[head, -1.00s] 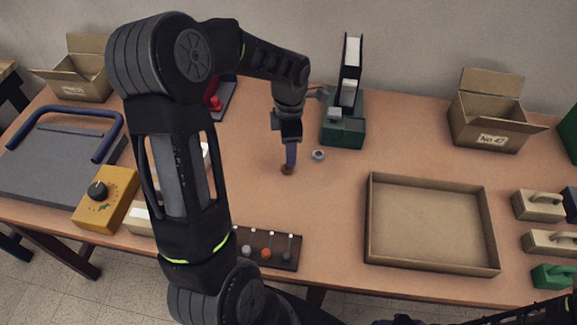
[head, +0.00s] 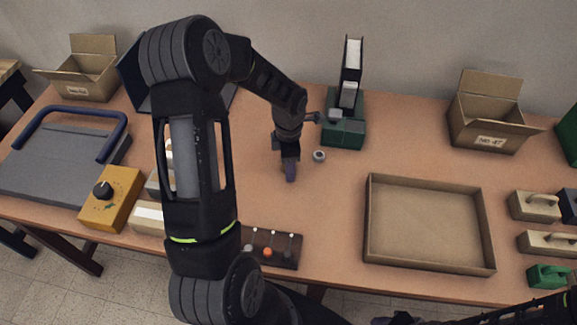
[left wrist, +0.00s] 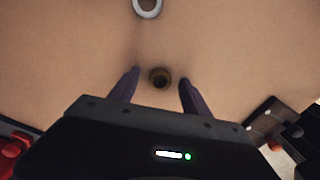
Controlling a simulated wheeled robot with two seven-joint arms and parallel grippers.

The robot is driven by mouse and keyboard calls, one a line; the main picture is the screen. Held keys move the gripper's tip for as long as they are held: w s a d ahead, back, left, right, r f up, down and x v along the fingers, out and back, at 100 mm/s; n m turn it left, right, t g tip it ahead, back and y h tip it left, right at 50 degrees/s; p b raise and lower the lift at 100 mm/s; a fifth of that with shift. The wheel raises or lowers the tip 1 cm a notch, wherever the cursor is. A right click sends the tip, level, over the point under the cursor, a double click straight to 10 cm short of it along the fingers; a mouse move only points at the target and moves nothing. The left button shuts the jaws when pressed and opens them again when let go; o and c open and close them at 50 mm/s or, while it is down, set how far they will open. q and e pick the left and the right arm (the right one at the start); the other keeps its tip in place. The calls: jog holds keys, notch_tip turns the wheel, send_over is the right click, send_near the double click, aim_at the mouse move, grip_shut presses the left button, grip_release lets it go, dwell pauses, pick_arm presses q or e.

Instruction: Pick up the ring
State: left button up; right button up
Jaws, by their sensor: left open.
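My left gripper (head: 290,172) is over the middle of the table, fingers pointing down. In the left wrist view its two purple fingers (left wrist: 160,78) are open. A small dark brown ring-like piece (left wrist: 160,79) lies on the table and shows in the gap between them. I cannot tell whether the fingertips are down at its level. In the head view the gripper hides it. A grey ring (head: 319,156) lies flat just to the right of the gripper, and it also shows at the top of the left wrist view (left wrist: 147,6). Only a bit of my right gripper (head: 381,321) shows at the bottom edge.
A green stand with an upright channel (head: 344,133) is close behind the grey ring. An empty shallow cardboard tray (head: 430,266) lies to the right. A dark rack with several knobs (head: 284,262) is at the front edge. The table between is clear.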

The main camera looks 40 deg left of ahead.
dwell(0.5)
pick_arm(q)
grip_shut()
dwell(0.4)
